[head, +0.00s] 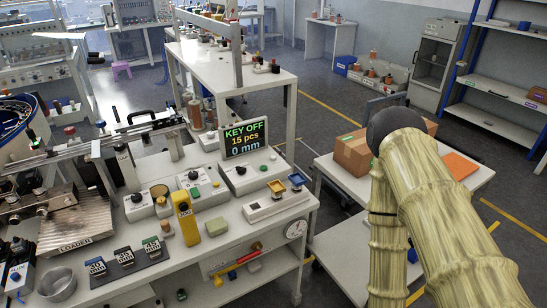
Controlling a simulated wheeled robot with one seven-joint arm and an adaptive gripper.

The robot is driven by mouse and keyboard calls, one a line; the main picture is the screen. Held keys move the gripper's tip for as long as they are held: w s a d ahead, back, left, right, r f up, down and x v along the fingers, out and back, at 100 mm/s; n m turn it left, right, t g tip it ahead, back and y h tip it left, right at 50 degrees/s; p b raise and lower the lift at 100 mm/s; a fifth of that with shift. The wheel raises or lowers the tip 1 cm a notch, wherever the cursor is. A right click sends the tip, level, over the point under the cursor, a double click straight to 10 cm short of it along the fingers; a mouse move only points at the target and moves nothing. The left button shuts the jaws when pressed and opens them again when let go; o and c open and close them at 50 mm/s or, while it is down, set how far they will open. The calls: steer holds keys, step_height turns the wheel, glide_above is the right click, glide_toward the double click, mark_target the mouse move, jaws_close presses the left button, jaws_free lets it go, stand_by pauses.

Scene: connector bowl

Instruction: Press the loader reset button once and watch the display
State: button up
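The display (246,138) stands on the white bench and reads "KEY OFF", "15 pcs", "0 mm". A metal plate labelled LOADER (75,226) lies at the bench's left end. Several light control boxes with knobs or buttons stand between them, among them one with a dark round knob and a green button (195,191), one below the display (247,171), and one with a dark button (138,206). I cannot tell which button is the loader reset. My arm, in a yellowish sleeve, fills the right side; my gripper is not in view.
A yellow handheld device (185,217), a dark mat with labelled blocks (124,264), a metal bowl (57,284) and a white fixture with yellow and blue cups (277,201) crowd the bench. A cardboard box (353,152) sits on a side table behind my arm.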

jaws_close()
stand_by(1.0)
